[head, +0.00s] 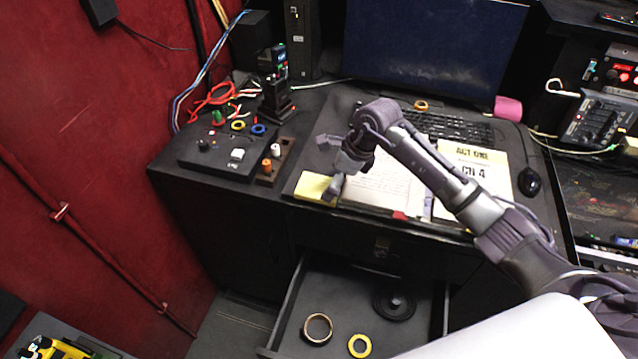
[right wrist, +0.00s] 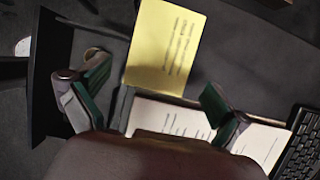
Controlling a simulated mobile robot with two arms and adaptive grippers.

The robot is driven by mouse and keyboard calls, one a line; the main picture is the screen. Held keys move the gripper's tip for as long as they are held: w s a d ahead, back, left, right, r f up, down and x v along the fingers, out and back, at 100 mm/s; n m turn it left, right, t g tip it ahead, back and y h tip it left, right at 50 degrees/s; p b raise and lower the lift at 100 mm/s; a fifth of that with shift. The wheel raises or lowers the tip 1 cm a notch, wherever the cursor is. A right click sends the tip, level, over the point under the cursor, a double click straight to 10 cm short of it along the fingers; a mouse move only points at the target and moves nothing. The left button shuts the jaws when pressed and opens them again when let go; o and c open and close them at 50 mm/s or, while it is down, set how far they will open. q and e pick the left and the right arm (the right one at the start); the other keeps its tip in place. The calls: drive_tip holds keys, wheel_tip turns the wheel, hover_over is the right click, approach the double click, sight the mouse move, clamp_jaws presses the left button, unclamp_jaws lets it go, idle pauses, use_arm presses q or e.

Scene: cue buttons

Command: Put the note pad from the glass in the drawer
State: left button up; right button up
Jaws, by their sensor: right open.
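The yellow note pad (head: 314,187) lies flat at the front left of a dark flat sheet (head: 322,118) on the desk; I cannot tell whether this sheet is the glass. My right gripper (head: 330,165) is open and empty over the pad's right side. In the right wrist view, the pad (right wrist: 165,48) lies beyond the fingertips of my right gripper (right wrist: 155,105), with nothing between the fingers. The drawer (head: 345,290) below the desk top is pulled open. My left gripper is out of view.
The drawer holds a bronze ring (head: 317,328), a yellow roll (head: 359,345) and a black round thing (head: 395,305), with bare floor around them. A button box (head: 215,155) stands left of the pad. Printed papers (head: 385,190), a keyboard (head: 455,128) and a mouse (head: 530,182) lie to the right.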

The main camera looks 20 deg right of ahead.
sight(319, 189)
drive_tip(key=shift+x, duration=1.2)
drive_tip(key=shift+a, duration=0.1)
drive_tip(key=c, duration=1.2)
drive_tip(key=shift+r, duration=0.15)
